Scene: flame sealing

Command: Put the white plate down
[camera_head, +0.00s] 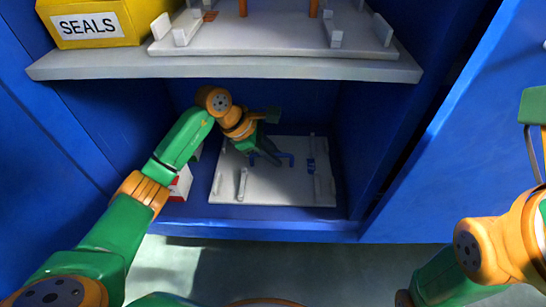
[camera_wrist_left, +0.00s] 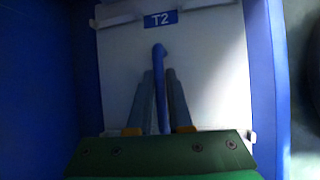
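The white plate (camera_head: 262,192) is low in the blue cabinet's lower compartment and looks flat, at or just above its floor. It has a blue handle, a T2 label and small raised white pieces near its edges. In the left wrist view the plate (camera_wrist_left: 215,75) fills the middle, with the blue handle (camera_wrist_left: 160,75) standing out from it. My left gripper (camera_head: 275,159) reaches in over the plate, its grey fingers closed around the handle, one on each side. Contact under the plate is hidden. Part of my right gripper shows at the right edge; its fingertips are unclear.
Above, a grey shelf (camera_head: 110,66) holds another white plate (camera_head: 250,38) and a yellow SEALS box (camera_head: 95,22). A red and white box (camera_head: 181,184) stands left of the lower plate, partly behind my left arm. A blue door (camera_head: 460,140) stands at the right.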

